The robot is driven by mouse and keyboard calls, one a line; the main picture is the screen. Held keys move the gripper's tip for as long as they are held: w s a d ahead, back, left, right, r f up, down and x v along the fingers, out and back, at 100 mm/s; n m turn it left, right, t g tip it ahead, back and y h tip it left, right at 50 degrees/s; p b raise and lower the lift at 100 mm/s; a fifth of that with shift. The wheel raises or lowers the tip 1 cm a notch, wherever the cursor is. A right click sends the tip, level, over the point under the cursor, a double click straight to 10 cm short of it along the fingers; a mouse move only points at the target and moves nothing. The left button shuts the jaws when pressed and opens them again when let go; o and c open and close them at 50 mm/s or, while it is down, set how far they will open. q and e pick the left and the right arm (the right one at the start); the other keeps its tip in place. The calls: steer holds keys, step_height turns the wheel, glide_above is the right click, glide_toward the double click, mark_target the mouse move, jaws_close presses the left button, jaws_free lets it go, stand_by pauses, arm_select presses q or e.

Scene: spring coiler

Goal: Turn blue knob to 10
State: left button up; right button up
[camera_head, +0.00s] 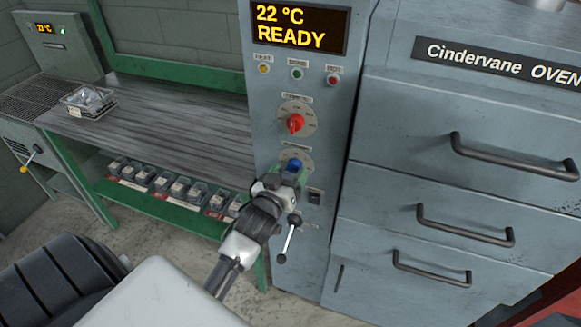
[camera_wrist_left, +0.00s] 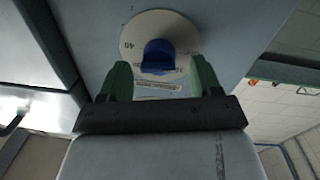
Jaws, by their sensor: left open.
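The blue knob (camera_head: 294,165) sits on a round dial on the grey oven control panel, below the red knob (camera_head: 295,123). My left gripper (camera_head: 290,176) is right at the blue knob and covers the lower part of its dial in the head view. In the left wrist view the blue knob (camera_wrist_left: 158,56) is centred ahead, between and just beyond the two green fingertips (camera_wrist_left: 160,80). The fingers are apart, with a gap to the knob on each side. A "40" mark shows on the dial's left; the knob's setting cannot be read. My right gripper is not in view.
The display (camera_head: 298,27) reads 22 °C READY. Three small lamps or buttons (camera_head: 297,74) sit under it. A black switch (camera_head: 315,197) and a lever (camera_head: 289,238) are near my gripper. Oven drawers with handles (camera_head: 465,226) stand right; a workbench (camera_head: 160,122) with a wire basket (camera_head: 88,102) is left.

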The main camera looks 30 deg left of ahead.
arm_select(q)
steer(key=shift+w, duration=0.65)
steer(key=shift+a, duration=0.1)
steer(key=c, duration=0.6)
steer(key=shift+c, duration=1.4)
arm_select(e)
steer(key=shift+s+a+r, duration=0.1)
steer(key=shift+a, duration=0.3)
